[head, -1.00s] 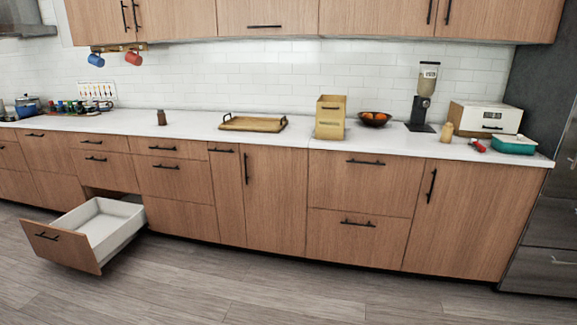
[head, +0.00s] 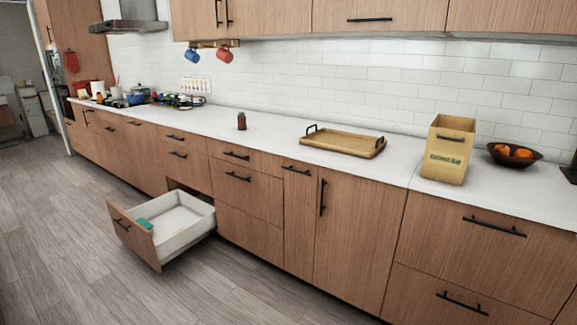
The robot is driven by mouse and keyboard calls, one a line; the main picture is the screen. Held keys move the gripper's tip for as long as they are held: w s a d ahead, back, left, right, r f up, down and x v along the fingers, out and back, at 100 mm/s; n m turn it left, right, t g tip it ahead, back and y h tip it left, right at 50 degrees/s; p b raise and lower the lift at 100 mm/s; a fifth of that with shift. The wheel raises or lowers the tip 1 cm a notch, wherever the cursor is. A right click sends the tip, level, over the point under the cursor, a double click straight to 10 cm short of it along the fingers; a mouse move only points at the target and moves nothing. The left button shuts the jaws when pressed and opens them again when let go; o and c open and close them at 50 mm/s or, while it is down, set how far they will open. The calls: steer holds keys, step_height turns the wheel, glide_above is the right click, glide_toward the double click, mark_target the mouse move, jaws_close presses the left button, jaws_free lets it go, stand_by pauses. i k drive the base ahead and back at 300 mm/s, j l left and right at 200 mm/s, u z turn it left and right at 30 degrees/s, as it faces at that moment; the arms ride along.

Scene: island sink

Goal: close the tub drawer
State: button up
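The tub drawer (head: 190,238) is a low drawer with a wooden front (head: 134,236) and a white inside. It stands pulled far out of the cabinet row, left of the middle in the head view. Its black bar handle (head: 121,224) is on the front, facing left toward the open floor. A small teal item (head: 146,223) lies inside near the front panel. My gripper does not show in the head view.
Grey wood floor (head: 70,270) is free left of and before the drawer. The white counter (head: 270,140) holds a tray (head: 343,142), a tan box (head: 447,150) and a fruit bowl (head: 511,155). Closed cabinet fronts (head: 360,235) run along to the right.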

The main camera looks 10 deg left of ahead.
mark_target(171, 212)
steer(key=i+j+u, duration=0.1)
steer(key=i+u, duration=0.2)
steer(key=u, duration=0.15)
steer(key=i+u, duration=0.3)
steer(key=u, duration=0.2)
steer(key=i+u, duration=0.3)
steer(key=u, duration=0.15)
steer(key=i+j+u, duration=0.25)
steer(key=i+u, duration=0.25)
steer(key=i, duration=0.25)
steer(key=i+j+z, duration=0.1)
steer(key=i+j, duration=0.4)
steer(key=i, duration=0.15)
steer(key=i+j+z, duration=0.1)
steer(key=i+j, duration=0.4)
steer(key=i, duration=0.15)
